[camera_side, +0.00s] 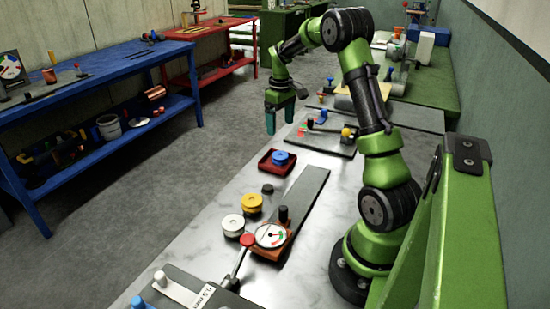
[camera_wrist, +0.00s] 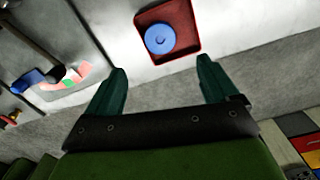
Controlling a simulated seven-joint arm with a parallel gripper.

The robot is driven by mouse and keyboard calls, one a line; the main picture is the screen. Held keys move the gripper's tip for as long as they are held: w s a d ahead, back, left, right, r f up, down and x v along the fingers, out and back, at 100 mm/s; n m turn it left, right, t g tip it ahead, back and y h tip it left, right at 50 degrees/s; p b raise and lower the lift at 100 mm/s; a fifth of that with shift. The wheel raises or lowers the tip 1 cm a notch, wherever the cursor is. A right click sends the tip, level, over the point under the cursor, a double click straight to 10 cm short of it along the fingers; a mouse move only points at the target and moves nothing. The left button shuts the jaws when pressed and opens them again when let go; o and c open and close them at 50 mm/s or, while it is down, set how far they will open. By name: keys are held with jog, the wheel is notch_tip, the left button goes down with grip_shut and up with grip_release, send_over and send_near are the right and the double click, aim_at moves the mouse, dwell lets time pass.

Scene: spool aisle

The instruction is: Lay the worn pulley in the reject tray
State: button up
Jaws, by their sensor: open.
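A blue pulley (camera_side: 281,157) lies flat inside the small dark red tray (camera_side: 266,164) on the marble bench. Both also show in the wrist view, the blue pulley (camera_wrist: 160,39) and the tray (camera_wrist: 187,28), just beyond the fingertips. A yellow pulley (camera_side: 252,203) and a white pulley (camera_side: 233,225) stand on the bench nearer the side camera. I cannot tell from the pictures which pulley is worn. My gripper (camera_side: 280,119) points down, raised above the bench, behind the tray in the side view. Its green fingers (camera_wrist: 162,66) are apart with nothing between them.
A dial gauge (camera_side: 270,235) on a red base and a red-knobbed lever (camera_side: 247,240) stand near the pulleys. A dark plate with small parts (camera_side: 322,140) lies right of the tray. A blue workbench (camera_side: 110,75) stands across the aisle.

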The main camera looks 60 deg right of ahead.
notch_tip(320, 180, up, 12)
dwell(0.3)
jog(key=shift+r, duration=0.1)
jog(key=s+a+t, duration=0.2)
jog(key=s+a, duration=0.2)
jog(key=a, duration=0.7)
jog(key=s+a+m+t+y, duration=0.1)
jog(key=s+a, duration=0.3)
jog(key=a, duration=0.7)
jog(key=s+a+t+y, duration=0.1)
jog(key=s+a+t, duration=0.3)
jog(key=a, duration=0.7)
jog(key=shift+a+m, duration=0.3)
jog(key=shift+m, duration=0.1)
